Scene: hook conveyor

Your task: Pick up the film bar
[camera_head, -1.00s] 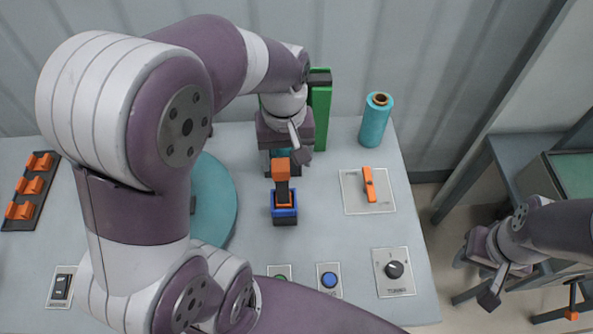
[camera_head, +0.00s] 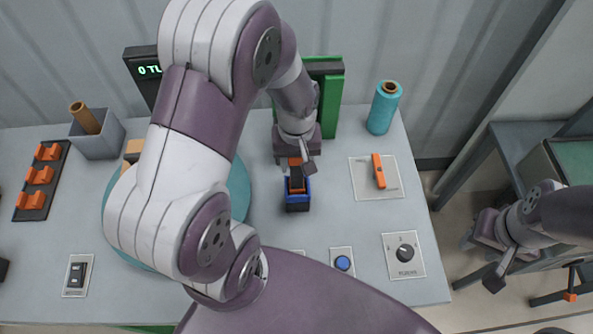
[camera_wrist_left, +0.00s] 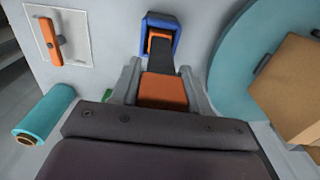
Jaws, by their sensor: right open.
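The film bar (camera_head: 297,178) has a black shaft and orange end pieces. It stands in a blue holder (camera_head: 297,206) near the middle of the table. My left gripper (camera_head: 295,160) is over its far end. In the left wrist view the film bar (camera_wrist_left: 164,92) has its orange block between the two fingers of my left gripper (camera_wrist_left: 163,85), with the shaft running to the blue holder (camera_wrist_left: 176,37). I cannot tell whether the fingers press on the block. My right gripper (camera_head: 472,238) is open and empty, off the table's right side.
A teal film roll (camera_head: 384,108) stands at the back right, beside a green frame (camera_head: 333,105). A teal turntable (camera_head: 240,195) with a cardboard box (camera_wrist_left: 290,85) is left of the holder. Panels with an orange lever (camera_head: 379,170), blue button (camera_head: 343,263) and knob (camera_head: 405,253) lie right and front.

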